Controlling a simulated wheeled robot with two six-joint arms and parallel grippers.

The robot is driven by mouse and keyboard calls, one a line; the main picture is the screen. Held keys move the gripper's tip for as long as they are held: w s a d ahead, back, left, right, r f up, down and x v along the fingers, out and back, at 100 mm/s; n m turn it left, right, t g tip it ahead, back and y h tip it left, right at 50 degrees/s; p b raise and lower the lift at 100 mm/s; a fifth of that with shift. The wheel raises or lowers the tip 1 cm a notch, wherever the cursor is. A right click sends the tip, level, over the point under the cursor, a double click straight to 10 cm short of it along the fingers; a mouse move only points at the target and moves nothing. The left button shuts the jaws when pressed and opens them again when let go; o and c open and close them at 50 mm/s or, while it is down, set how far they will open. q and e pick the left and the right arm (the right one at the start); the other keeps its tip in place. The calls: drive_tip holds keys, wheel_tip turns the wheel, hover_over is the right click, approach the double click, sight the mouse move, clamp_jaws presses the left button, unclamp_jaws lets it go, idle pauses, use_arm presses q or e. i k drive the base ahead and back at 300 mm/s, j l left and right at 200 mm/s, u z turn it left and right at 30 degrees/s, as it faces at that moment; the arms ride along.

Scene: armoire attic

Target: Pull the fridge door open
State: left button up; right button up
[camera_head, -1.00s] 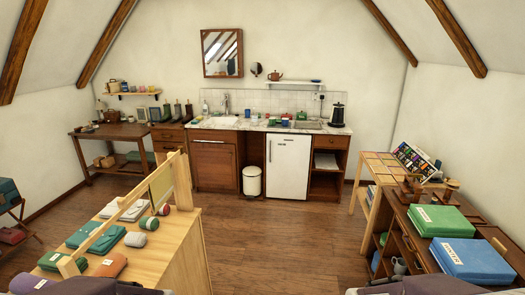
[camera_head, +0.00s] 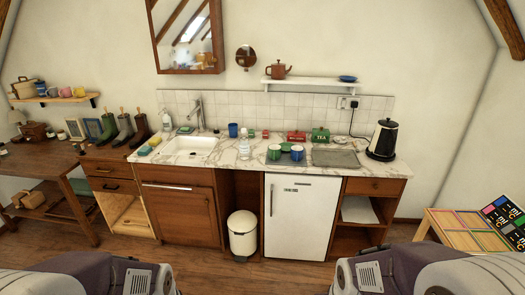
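The fridge (camera_head: 299,222) is a small white unit under the marble counter, right of centre. Its door is shut. A dark vertical handle (camera_head: 271,200) runs along the upper left edge of the door. Parts of my two arms show at the bottom left and bottom right corners. Neither gripper shows in the view.
A white pedal bin (camera_head: 242,234) stands on the floor just left of the fridge. A wooden cabinet (camera_head: 182,210) is further left, and an open shelf unit (camera_head: 358,210) adjoins the fridge on the right. A low wooden table (camera_head: 465,232) stands at right. Floor before the fridge looks clear.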

sight(300, 208)
drive_tip(key=i+z, duration=0.15)
drive_tip(key=i, duration=0.5)
drive_tip(key=i+j+z, duration=0.15)
drive_tip(key=i, duration=0.5)
